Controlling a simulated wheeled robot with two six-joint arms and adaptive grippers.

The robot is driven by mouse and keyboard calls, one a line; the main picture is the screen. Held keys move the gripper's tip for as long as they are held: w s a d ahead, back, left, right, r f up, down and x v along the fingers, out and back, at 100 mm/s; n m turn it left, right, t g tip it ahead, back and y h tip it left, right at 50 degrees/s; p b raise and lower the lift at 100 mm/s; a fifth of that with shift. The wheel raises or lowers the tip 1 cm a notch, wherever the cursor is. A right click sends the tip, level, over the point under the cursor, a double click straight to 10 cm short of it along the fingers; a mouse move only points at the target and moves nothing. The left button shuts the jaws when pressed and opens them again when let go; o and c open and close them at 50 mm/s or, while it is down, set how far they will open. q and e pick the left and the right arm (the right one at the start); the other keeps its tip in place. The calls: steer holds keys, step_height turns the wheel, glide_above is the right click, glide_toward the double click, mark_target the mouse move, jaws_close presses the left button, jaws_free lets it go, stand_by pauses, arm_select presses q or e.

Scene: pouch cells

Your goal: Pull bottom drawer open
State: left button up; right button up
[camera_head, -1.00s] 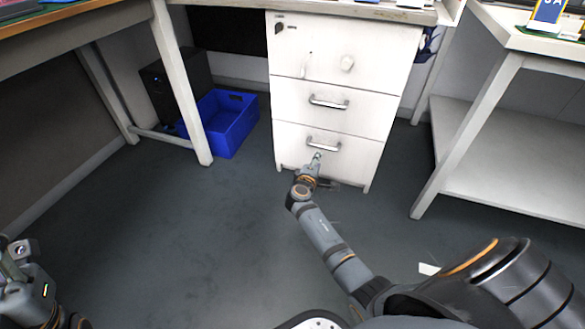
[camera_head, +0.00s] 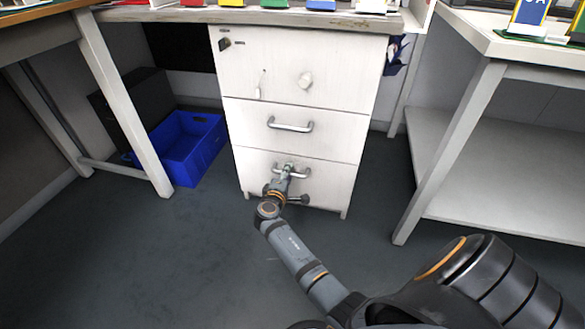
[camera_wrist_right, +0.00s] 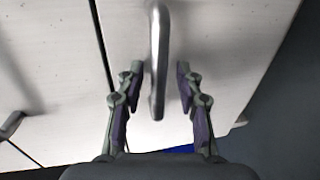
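The white drawer cabinet (camera_head: 300,70) stands under the desk with its drawers flush. The bottom drawer (camera_head: 325,178) has a silver bar handle (camera_head: 302,174), partly hidden by my right gripper. My right gripper (camera_head: 285,170) is at this handle. In the right wrist view, the bottom drawer's handle (camera_wrist_right: 158,70) runs between the two fingers of my right gripper (camera_wrist_right: 159,75), with a gap on each side, so the fingers are open around it. My left gripper is not in view.
A blue bin (camera_head: 185,150) sits on the floor left of the cabinet, beside a white table leg (camera_head: 124,105). A white shelved bench (camera_head: 500,150) stands at the right. The grey floor (camera_head: 150,260) before the cabinet is clear.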

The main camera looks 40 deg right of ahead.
steer(key=shift+d, duration=0.1)
steer(key=shift+c, duration=0.4)
jaws_close()
